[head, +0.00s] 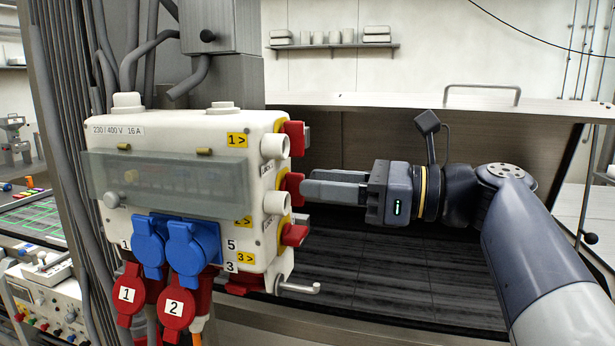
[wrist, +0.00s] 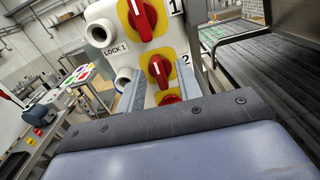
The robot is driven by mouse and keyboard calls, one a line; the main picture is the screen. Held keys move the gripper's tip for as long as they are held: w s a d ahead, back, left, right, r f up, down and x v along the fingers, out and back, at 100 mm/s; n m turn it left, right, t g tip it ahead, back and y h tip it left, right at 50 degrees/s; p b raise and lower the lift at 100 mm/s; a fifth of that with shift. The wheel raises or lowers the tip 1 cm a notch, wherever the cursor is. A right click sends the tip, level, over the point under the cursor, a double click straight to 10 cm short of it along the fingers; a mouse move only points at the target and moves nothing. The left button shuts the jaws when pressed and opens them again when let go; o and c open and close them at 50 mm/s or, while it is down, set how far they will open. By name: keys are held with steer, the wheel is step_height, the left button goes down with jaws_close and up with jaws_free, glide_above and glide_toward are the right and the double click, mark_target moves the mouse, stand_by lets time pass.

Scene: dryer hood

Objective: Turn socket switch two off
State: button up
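The socket box (head: 185,130) is off-white, with red rotary switches on its right side. Switch two (head: 293,186) is the middle one; in the wrist view it is a red knob (wrist: 159,71) on a yellow plate with a "2" beside it. Its white mark looks tilted from vertical. My gripper (head: 308,188) points left at switch two from the right. In the wrist view its two fingers (wrist: 163,82) are apart, one to each side of the knob, with a gap visible. I cannot tell whether the fingertips touch it.
Switch one (head: 294,138) is above and switch three (head: 294,235) below, both close to my fingers. White round lock fittings (head: 276,203) stick out beside the switches. The dark hood floor (head: 390,280) is clear under my arm.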

mark_target(295, 190)
steer(key=shift+x, duration=1.2)
steer(key=shift+s, duration=0.15)
jaws_close()
